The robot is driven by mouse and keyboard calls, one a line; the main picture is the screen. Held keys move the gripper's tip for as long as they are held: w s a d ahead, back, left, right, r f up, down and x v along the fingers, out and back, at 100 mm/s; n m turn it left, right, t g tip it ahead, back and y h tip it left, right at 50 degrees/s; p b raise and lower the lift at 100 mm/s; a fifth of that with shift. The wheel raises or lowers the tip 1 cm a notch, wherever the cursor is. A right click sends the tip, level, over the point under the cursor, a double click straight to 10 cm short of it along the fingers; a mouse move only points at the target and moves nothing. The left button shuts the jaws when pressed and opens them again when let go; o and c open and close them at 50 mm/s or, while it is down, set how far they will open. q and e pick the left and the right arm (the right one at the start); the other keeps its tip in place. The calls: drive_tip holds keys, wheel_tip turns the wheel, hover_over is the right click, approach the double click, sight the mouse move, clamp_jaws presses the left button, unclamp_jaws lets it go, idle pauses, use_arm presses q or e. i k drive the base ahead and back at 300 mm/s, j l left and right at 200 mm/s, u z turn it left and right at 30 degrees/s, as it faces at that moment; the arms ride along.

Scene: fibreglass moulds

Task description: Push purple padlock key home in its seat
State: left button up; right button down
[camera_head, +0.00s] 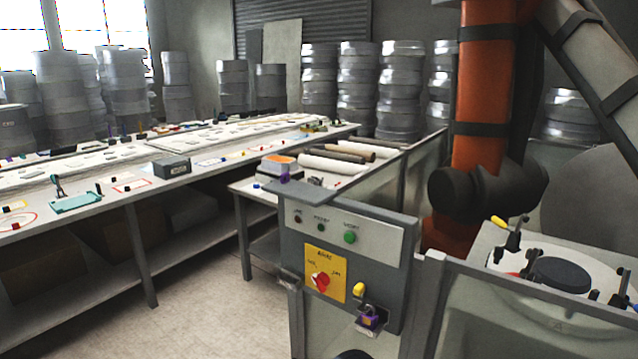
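A small purple item, seemingly the purple padlock (369,317), sits at a small bracket low on the front of the grey control cabinet (384,289). Its key and seat are too small to tell apart. Whether the key is fully in cannot be told. A second small purple piece (285,177) stands at the cabinet's top left edge. Neither of my grippers shows in the head view.
The cabinet front carries a yellow plate with a red rotary switch (321,281), a yellow knob (358,289) and several buttons. An orange industrial arm (481,100) stands behind, right of the cabinet. A long workbench (150,185) fills the left. Floor left of the cabinet is clear.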

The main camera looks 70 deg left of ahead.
sight(285, 177)
drive_tip(key=u, duration=2.45)
drive_tip(key=i+j+z, duration=0.1)
drive_tip(key=i+j, duration=0.55)
drive_tip(key=i+j+z, duration=0.15)
drive_tip(key=i+j, duration=0.15)
drive_tip(key=j, duration=0.2)
drive_tip(key=i+j, duration=0.25)
drive_tip(key=j, duration=0.2)
drive_tip(key=i+j+z, duration=0.15)
drive_tip(key=i+j, duration=0.15)
drive_tip(key=j, duration=0.1)
